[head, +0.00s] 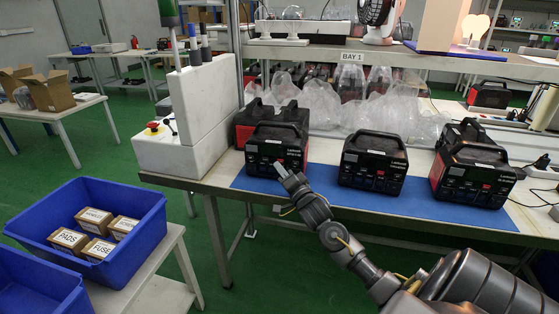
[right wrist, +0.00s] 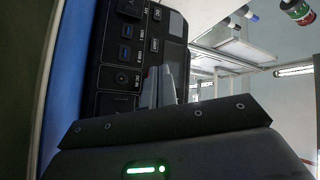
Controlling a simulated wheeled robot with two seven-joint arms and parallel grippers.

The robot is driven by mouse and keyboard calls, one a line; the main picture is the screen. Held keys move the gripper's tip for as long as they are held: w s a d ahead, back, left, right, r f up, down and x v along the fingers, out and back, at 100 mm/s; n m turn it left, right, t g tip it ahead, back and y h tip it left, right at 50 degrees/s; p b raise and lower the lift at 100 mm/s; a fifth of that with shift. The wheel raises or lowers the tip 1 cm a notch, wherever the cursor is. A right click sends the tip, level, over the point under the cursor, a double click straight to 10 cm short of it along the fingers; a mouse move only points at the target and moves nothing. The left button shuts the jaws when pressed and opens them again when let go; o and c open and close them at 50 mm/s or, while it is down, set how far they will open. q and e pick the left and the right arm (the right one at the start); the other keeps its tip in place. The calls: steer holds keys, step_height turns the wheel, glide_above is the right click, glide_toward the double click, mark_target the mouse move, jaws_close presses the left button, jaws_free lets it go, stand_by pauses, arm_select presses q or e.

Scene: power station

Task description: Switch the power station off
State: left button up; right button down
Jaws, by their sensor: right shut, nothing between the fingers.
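Several black and red power stations stand in a row on the blue mat (head: 230,181) of the workbench. My right gripper (head: 281,169) is shut and empty at the front panel of the left power station (head: 262,153). In the right wrist view its fingertips (right wrist: 163,75) are close to the panel (right wrist: 125,50), which shows blue ports, a round socket and a display partly hidden by the fingers. I cannot tell whether they touch it. Another power station (head: 372,163) stands in the middle and one (head: 478,178) at the right. My left gripper is not in view.
A white block (head: 205,105) with a red emergency button (head: 153,127) stands left of the power stations. Clear plastic bags (head: 320,102) lie behind them. A shelf labelled BAY 1 (head: 352,57) crosses above. Blue bins (head: 147,230) with small boxes stand at lower left.

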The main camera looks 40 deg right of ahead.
steer(key=shift+s+a, duration=0.1)
steer(key=shift+a, duration=0.05)
steer(key=s+a+p, duration=0.1)
steer(key=a, duration=0.1)
steer(key=s+a+p, duration=0.2)
steer(key=shift+s+a, duration=0.3)
steer(key=shift+a, duration=0.1)
stand_by(0.8)
